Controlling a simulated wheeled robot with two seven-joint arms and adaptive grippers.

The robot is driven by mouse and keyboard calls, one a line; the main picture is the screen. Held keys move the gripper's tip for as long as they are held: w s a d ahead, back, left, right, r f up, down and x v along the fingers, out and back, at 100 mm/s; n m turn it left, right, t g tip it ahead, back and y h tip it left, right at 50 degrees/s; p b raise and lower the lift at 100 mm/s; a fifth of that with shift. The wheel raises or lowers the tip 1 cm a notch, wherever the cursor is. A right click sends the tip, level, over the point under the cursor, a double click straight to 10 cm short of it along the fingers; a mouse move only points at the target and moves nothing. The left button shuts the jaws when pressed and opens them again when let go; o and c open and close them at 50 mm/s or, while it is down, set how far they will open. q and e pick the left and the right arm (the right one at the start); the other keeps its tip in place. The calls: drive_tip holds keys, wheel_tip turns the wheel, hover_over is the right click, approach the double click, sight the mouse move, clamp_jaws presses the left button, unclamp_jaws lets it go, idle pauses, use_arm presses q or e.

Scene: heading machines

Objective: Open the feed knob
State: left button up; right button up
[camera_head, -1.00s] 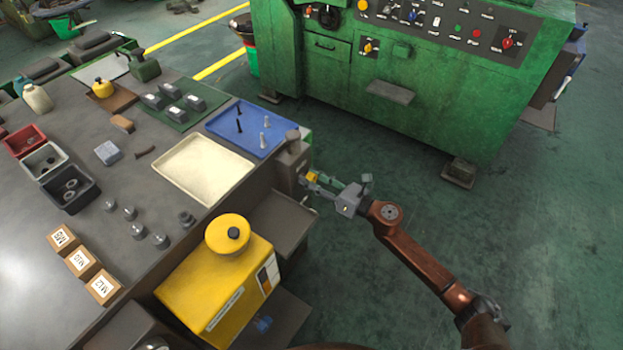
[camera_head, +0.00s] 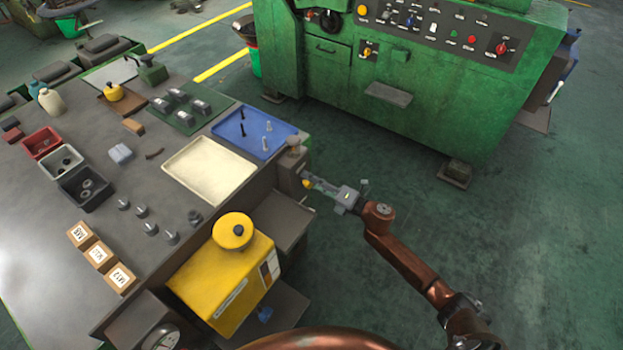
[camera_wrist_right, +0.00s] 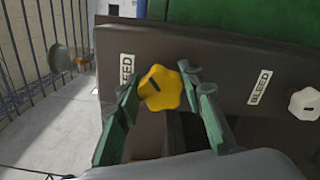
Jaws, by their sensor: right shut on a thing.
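The feed knob (camera_wrist_right: 161,88) is a yellow lobed knob with a dark mark across its face, on a dark panel beside a label (camera_wrist_right: 126,73) of which "EED" is readable. My right gripper (camera_wrist_right: 166,92) is shut on it, with one green finger on each side. In the head view the knob (camera_head: 307,184) is a small yellow spot at the side of the grey block at the bench end, and my right gripper (camera_head: 312,182) reaches it from the right. My left gripper is not in view.
A white knob (camera_wrist_right: 305,104) labelled BLEED sits right of the feed knob. A yellow box-shaped unit (camera_head: 222,287) stands by the bench, near a blue tray (camera_head: 253,132) and a cream tray (camera_head: 209,168). A green machine (camera_head: 400,95) stands behind; the floor right of my arm is clear.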

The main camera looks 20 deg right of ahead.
drive_tip(key=m+p, duration=0.3)
drive_tip(key=m, duration=0.2)
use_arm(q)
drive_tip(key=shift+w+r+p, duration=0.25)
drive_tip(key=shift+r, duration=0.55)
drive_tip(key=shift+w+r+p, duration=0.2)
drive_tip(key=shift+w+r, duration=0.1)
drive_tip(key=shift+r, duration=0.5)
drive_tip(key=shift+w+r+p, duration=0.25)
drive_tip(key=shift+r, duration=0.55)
use_arm(e)
drive_tip(key=shift+f+m, duration=0.2)
drive_tip(key=shift+m, duration=1)
drive_tip(key=shift+f, duration=0.1)
drive_tip(key=o, duration=1.2)
drive_tip(key=shift+c, duration=0.2)
drive_tip(key=shift+s+d, duration=0.1)
drive_tip(key=shift+s, duration=0.05)
drive_tip(key=v, duration=1.1)
drive_tip(key=shift+s+d, duration=0.2)
drive_tip(key=shift+s, duration=0.15)
